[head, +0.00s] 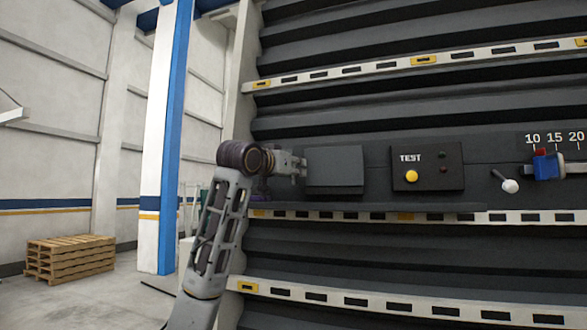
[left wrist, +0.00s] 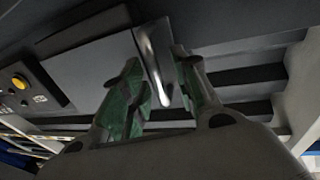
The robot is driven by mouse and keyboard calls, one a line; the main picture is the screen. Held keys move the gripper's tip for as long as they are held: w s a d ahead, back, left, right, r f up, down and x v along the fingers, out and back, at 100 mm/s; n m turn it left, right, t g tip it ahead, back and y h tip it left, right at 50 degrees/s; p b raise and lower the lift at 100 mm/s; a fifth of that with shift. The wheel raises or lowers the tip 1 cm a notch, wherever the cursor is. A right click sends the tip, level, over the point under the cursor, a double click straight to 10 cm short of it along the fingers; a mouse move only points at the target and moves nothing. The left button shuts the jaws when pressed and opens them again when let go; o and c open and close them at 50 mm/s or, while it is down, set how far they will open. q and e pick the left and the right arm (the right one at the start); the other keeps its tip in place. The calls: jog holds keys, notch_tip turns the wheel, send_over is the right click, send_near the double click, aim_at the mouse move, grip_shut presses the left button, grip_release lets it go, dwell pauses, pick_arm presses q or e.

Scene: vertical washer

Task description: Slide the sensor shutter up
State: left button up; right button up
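A dark grey flat cover (head: 335,166), which looks like the shutter, sits on the panel left of the TEST box. My left gripper (head: 299,165) is at the left edge of this cover in the head view. In the left wrist view my left gripper (left wrist: 163,92) is open, its two greenish fingers on either side of a shiny metal bar (left wrist: 156,62). Small gaps seem to show beside the bar; contact is unclear. The cover also shows in the left wrist view (left wrist: 92,70), beside the bar. My right gripper is in neither view.
The TEST box (head: 428,168) with a yellow button (head: 411,176) is right of the cover. Farther right are a white-knobbed lever (head: 509,185) and a blue slider (head: 547,167) under a scale. A slotted rail (head: 330,216) runs below the panel. Wooden pallets (head: 70,258) stand far left.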

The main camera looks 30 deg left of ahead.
pick_arm(q)
grip_shut()
jog(key=shift+r, duration=0.1)
jog(key=shift+r, duration=5.35)
grip_release()
jog(key=shift+d, duration=0.15)
jog(key=shift+s, duration=0.2)
